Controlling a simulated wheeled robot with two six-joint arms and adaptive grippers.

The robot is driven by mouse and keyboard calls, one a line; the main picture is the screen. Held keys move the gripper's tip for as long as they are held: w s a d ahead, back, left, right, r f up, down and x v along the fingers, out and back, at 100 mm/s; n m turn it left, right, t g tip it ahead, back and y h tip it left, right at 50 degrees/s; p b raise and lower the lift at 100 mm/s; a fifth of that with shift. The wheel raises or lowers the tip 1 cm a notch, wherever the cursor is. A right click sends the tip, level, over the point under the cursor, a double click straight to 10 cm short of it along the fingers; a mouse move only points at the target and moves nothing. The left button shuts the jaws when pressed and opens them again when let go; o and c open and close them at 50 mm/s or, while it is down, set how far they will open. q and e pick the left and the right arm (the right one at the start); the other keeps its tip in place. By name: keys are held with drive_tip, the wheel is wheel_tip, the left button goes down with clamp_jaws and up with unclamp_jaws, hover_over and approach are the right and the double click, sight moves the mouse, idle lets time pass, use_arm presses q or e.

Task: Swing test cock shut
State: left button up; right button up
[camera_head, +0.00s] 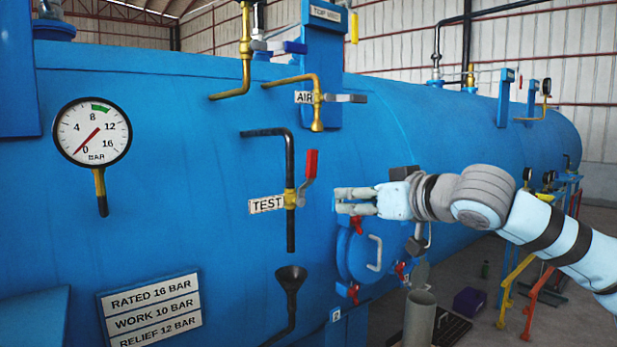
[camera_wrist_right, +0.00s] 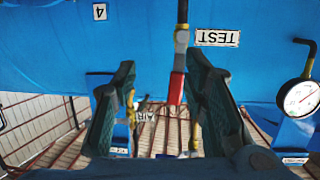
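The test cock (camera_head: 290,198) is a brass valve on a black vertical pipe, beside a white TEST label (camera_head: 266,204). Its red lever (camera_head: 311,165) stands up, roughly along the pipe and slightly to its right. My right gripper (camera_head: 338,201) is right of and a little below the lever, apart from it, fingers pointing left. In the right wrist view, which is upside down, my right gripper (camera_wrist_right: 161,65) has its fingers spread, and the red lever (camera_wrist_right: 177,88) shows in the gap between them, seemingly beyond the tips. My left gripper is not in view.
The blue vessel (camera_head: 170,100) fills the scene behind. A black funnel (camera_head: 291,278) hangs below the cock. The AIR valve (camera_head: 318,98) is above. A round blue hatch (camera_head: 358,250) with red clamps lies below my gripper. A pressure gauge (camera_head: 93,132) sits left, its needle near 0.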

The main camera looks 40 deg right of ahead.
drive_tip(key=s+b, duration=0.3)
drive_tip(key=s, duration=0.2)
drive_tip(key=shift+b, duration=0.35)
drive_tip(key=shift+s, duration=0.1)
